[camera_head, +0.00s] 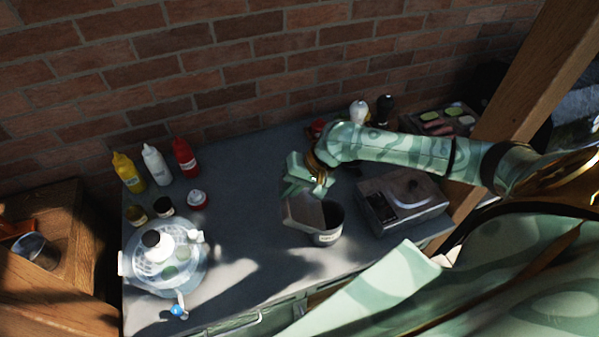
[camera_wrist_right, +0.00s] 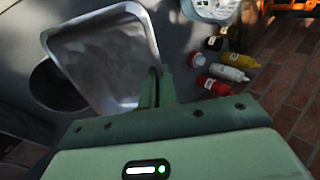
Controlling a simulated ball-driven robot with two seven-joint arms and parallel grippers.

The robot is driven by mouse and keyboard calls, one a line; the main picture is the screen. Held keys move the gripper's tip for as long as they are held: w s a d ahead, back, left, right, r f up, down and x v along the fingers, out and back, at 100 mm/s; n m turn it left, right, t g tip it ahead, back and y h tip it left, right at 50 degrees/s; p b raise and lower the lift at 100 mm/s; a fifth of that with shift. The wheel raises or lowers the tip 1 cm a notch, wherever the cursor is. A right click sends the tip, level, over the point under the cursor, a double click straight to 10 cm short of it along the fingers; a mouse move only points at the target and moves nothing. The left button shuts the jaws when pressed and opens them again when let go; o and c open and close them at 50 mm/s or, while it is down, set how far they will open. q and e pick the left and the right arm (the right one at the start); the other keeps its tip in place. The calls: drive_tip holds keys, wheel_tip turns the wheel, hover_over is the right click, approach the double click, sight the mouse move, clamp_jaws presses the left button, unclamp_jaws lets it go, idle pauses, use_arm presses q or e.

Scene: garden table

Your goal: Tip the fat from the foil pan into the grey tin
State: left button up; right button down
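The foil pan (camera_head: 303,209) is a shallow silver rectangle, tilted beside and partly over the mouth of the grey tin (camera_head: 327,238). In the right wrist view the foil pan (camera_wrist_right: 103,62) shows its bare-looking, dull grey inside; I cannot make out fat in it. The tin's dark mouth (camera_wrist_right: 55,88) shows at left, partly covered by the pan's edge. My right gripper (camera_head: 318,186) is shut on the pan's rim; its fingers (camera_wrist_right: 157,88) pinch the rim near the lower right corner. My left gripper is not in view.
A metal box-shaped appliance (camera_head: 402,200) stands close right of the tin. Yellow (camera_head: 128,172), white (camera_head: 157,165) and red (camera_head: 185,157) bottles stand at the back left. A round clear-lidded container (camera_head: 165,262) is at front left. The grey tabletop (camera_head: 245,190) left of the pan is clear.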

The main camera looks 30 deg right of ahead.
drive_tip(key=w+a+f+g+h+p, duration=0.1)
drive_tip(key=w+a+g+h+p, duration=0.2)
drive_tip(key=p, duration=0.8)
drive_tip(key=a+h, duration=0.2)
drive_tip(key=h, duration=0.1)
drive_tip(key=shift+a+p, duration=0.3)
drive_tip(key=shift+p, duration=0.05)
drive_tip(key=shift+f, duration=0.1)
